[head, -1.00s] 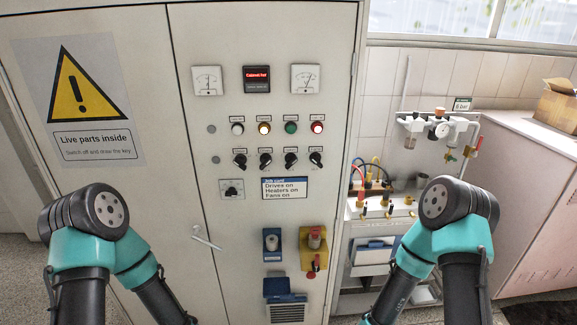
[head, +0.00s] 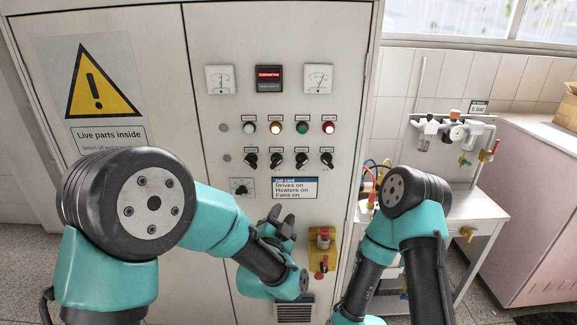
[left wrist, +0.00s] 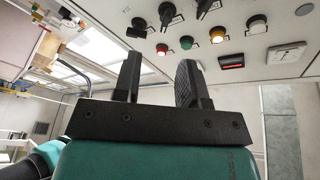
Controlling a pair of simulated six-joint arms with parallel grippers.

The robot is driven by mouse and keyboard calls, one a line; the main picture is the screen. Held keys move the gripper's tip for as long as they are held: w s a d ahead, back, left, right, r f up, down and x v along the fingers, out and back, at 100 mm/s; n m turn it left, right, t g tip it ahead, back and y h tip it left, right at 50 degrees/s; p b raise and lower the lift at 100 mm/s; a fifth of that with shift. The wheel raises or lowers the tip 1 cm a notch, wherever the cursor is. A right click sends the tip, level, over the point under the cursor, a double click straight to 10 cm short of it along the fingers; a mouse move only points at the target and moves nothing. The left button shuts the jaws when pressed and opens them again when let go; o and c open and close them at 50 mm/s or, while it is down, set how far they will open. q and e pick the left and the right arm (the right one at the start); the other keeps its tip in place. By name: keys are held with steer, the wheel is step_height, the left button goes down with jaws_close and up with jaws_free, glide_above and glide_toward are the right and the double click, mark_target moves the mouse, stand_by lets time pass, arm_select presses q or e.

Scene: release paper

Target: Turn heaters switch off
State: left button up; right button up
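A row of black rotary switches (head: 276,160) sits on the grey cabinet front, below the lamps. Their small labels are too blurred to read, so I cannot tell which is the heaters switch. The switches also show at the top of the left wrist view (left wrist: 167,14), beyond my fingers. My left gripper (head: 283,217) is in front of the cabinet, below the switches and the job card (head: 295,188), which reads drives, heaters and fans on. Its two fingers are apart and empty in the left wrist view (left wrist: 160,72). My right gripper is out of view.
Above the switches are white, yellow, green and red lamps (head: 302,127), two dials and a red display (head: 269,77). A single knob (head: 242,187) sits left of the card. A yellow plate with red parts (head: 323,250) is lower right. A bench (head: 483,213) stands right.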

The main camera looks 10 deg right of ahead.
mark_target(301, 165)
arm_select(q)
steer(key=shift+s+d+r+m+t+h, duration=0.2)
steer(key=shift+d+r+t, duration=0.1)
steer(key=shift+r, duration=0.35)
steer(key=shift+s+d+r+m+t+h, duration=0.15)
steer(key=shift+d+r+t, duration=0.1)
steer(key=shift+r, duration=0.35)
steer(key=x, duration=1.7)
steer(key=shift+w+f, duration=0.2)
steer(key=shift+w, duration=0.1)
steer(key=c, duration=0.7)
steer(key=shift+o, duration=0.2)
